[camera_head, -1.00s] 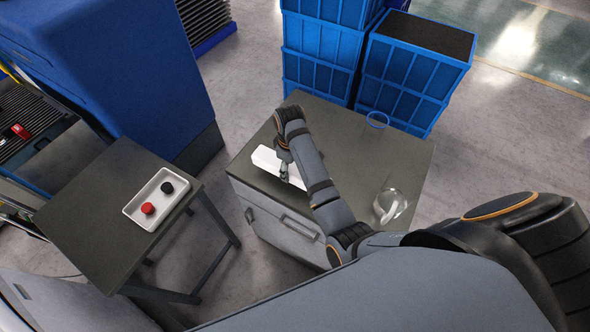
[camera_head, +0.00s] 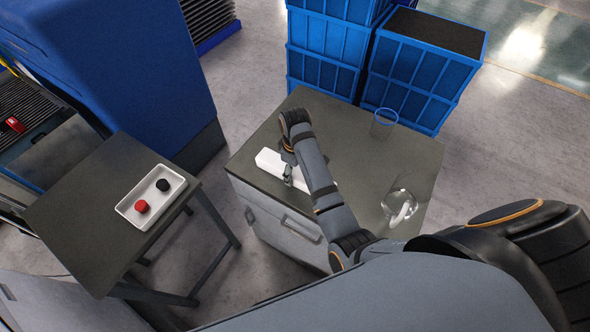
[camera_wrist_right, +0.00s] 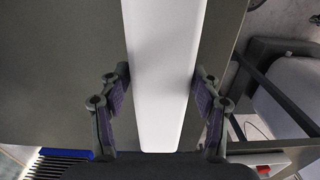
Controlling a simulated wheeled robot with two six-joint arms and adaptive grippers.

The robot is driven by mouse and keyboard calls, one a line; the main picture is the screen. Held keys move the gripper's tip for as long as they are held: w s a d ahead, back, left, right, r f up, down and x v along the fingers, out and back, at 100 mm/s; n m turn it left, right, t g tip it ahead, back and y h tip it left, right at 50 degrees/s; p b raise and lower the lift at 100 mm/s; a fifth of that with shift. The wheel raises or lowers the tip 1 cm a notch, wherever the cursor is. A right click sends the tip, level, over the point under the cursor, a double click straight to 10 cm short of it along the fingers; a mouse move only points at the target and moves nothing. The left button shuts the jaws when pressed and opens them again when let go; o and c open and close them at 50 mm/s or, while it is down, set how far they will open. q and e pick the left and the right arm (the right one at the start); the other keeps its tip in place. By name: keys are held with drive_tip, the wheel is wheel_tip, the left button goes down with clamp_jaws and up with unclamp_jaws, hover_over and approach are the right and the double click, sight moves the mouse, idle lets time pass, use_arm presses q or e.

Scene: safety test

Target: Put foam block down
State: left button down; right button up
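The foam block is a long white bar (camera_head: 268,162) over the left part of the grey cabinet's dark top (camera_head: 345,150). My right gripper (camera_head: 289,178) reaches down over it, and my arm hides part of the bar. In the right wrist view the foam block (camera_wrist_right: 164,80) runs between the two fingers of my right gripper (camera_wrist_right: 163,82), whose tips lie against its long sides. I cannot tell whether its underside touches the top. My left gripper is not in view.
A clear cup with a blue rim (camera_head: 384,123) and a glass vessel (camera_head: 399,206) stand on the cabinet top. A side table (camera_head: 90,215) holds a white tray (camera_head: 127,210) with a red and a black piece. Blue crates (camera_head: 415,75) stand behind.

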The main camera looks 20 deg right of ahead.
drive_tip(key=shift+o, duration=0.9)
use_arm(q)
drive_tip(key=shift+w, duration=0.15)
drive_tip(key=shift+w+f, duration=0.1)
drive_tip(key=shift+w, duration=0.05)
use_arm(e)
drive_tip(key=shift+r, duration=0.1)
wheel_tip(320, 180, up, 5)
drive_tip(key=shift+w+r, duration=0.1)
use_arm(q)
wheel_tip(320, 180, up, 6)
drive_tip(key=p, duration=0.6)
use_arm(e)
wheel_tip(320, 180, up, 7)
